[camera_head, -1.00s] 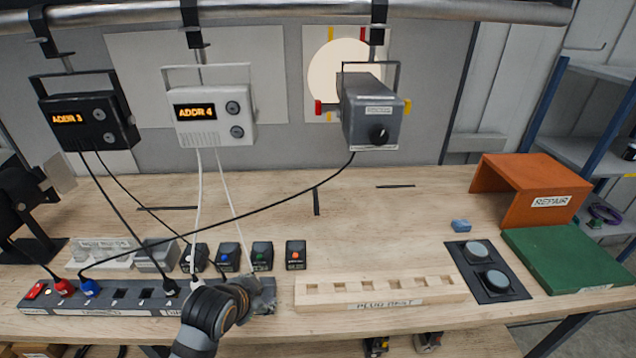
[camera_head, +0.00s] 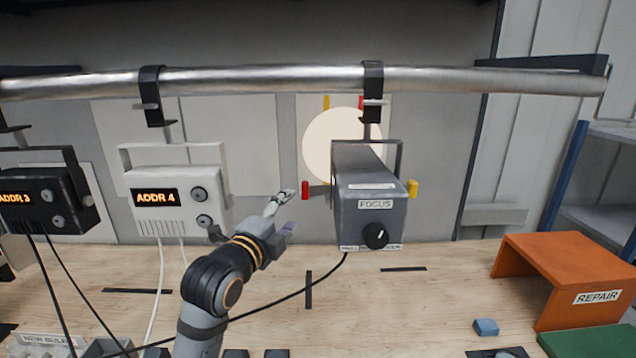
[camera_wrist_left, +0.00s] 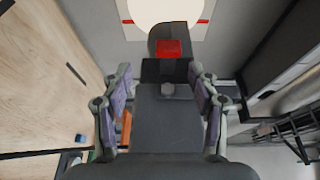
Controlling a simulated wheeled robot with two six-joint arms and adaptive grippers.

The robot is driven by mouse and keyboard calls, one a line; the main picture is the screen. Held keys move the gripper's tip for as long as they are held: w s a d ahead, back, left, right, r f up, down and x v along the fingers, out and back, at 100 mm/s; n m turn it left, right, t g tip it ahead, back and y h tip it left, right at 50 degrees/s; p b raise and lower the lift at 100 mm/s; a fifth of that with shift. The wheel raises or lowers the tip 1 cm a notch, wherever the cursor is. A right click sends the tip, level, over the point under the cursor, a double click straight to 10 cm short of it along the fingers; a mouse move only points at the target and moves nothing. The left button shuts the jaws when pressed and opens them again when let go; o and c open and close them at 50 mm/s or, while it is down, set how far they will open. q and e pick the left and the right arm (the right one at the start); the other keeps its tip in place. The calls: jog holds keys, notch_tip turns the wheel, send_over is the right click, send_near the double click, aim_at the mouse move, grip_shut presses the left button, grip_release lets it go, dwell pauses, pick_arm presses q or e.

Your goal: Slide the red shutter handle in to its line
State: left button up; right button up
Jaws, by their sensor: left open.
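The red shutter handle (camera_head: 305,190) sticks out on the left side of the grey projector (camera_head: 362,215) marked FOCUS. My left gripper (camera_head: 289,212) is open and empty, just left of the red handle and apart from it. In the left wrist view the red handle (camera_wrist_left: 168,49) sits ahead, beyond the open fingers (camera_wrist_left: 161,97), roughly centred between them. A pale disc of light (camera_head: 322,140) shows on the wall panel behind the projector. Red marks (camera_wrist_left: 203,21) lie at both sides of this disc in the wrist view. My right gripper is not in view.
A yellow handle (camera_head: 412,189) is on the projector's right side. A white ADDR 4 box (camera_head: 178,205) hangs to the left of my arm. A metal rail (camera_head: 250,79) runs above. A black cable crosses the bench. An orange REPAIR stand (camera_head: 570,262) is at right.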

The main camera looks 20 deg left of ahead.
aim_at(303, 193)
pick_arm(q)
jog(key=w+p, duration=0.1)
jog(key=w, duration=0.1)
jog(key=w+r+p, duration=0.1)
jog(key=w, duration=0.1)
jog(key=w+d+p, duration=0.1)
jog(key=w, duration=0.1)
jog(key=shift+w+r, duration=0.2)
jog(key=shift+w, duration=0.15)
jog(key=w+p, duration=0.1)
jog(key=w, duration=0.1)
jog(key=shift+w+f, duration=0.1)
jog(key=shift+w, duration=0.3)
jog(key=shift+d, duration=0.1)
jog(key=shift+c, duration=0.7)
jog(key=c, duration=0.5)
jog(key=shift+f, duration=0.1)
grip_shut()
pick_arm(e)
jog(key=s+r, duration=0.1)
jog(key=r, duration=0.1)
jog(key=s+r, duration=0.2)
